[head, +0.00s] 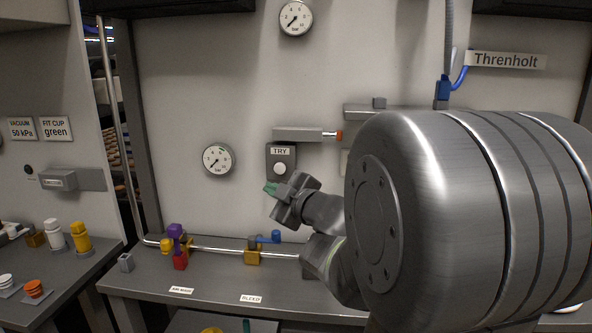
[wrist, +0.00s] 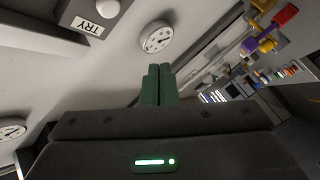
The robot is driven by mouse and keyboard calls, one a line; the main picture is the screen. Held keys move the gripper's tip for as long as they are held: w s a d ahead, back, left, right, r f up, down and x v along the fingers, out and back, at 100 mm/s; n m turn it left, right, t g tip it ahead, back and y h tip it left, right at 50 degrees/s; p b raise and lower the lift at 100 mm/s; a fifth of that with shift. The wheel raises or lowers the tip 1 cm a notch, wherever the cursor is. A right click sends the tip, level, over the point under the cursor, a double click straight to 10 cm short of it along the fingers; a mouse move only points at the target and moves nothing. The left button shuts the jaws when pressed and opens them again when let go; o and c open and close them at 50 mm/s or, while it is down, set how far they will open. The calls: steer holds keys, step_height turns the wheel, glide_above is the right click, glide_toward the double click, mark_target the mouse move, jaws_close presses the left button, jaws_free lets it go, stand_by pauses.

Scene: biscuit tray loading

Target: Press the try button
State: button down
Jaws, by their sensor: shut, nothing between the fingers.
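The try button (head: 280,169) is a round white button on a dark box under a TRY label (head: 280,151), fixed to the back wall. In the wrist view the white button (wrist: 108,8) shows at the top left beside its TRY label (wrist: 87,25). My gripper (head: 270,188) has green fingertips and is just below and left of the button in the head view. In the wrist view my gripper (wrist: 157,84) has its fingers together with nothing between them. The fingertips appear apart from the button; the exact gap cannot be told.
A gauge (head: 218,159) is on the wall left of the button, another gauge (head: 296,18) above. A pipe with a blue-handled valve (head: 270,238) and a purple and red fitting (head: 178,240) runs along the bench (head: 215,283). My arm hides much of the right side.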

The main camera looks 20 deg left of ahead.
mark_target(275, 170)
steer(key=w+a+p, duration=0.1)
steer(key=w+a, duration=0.1)
steer(key=w, duration=0.6)
steer(key=shift+w+p, duration=0.25)
steer(key=shift+p, duration=0.15)
steer(key=shift+w, duration=0.15)
stand_by(1.9)
steer(key=shift+w+a, duration=0.1)
steer(key=shift+w, duration=0.2)
steer(key=shift+w+a, duration=0.1)
steer(key=shift+w, duration=0.35)
stand_by(0.7)
steer(key=shift+s, duration=0.15)
steer(key=shift+s+d, duration=0.2)
steer(key=shift+s, duration=0.55)
steer(key=shift+s+d+b, duration=0.2)
steer(key=shift+s, duration=0.6)
steer(key=shift+s+d+b, duration=0.2)
steer(key=shift+s+b, duration=0.05)
steer(key=shift+s, duration=0.6)
steer(key=shift+s+d+b, duration=0.2)
steer(key=shift+s, duration=0.6)
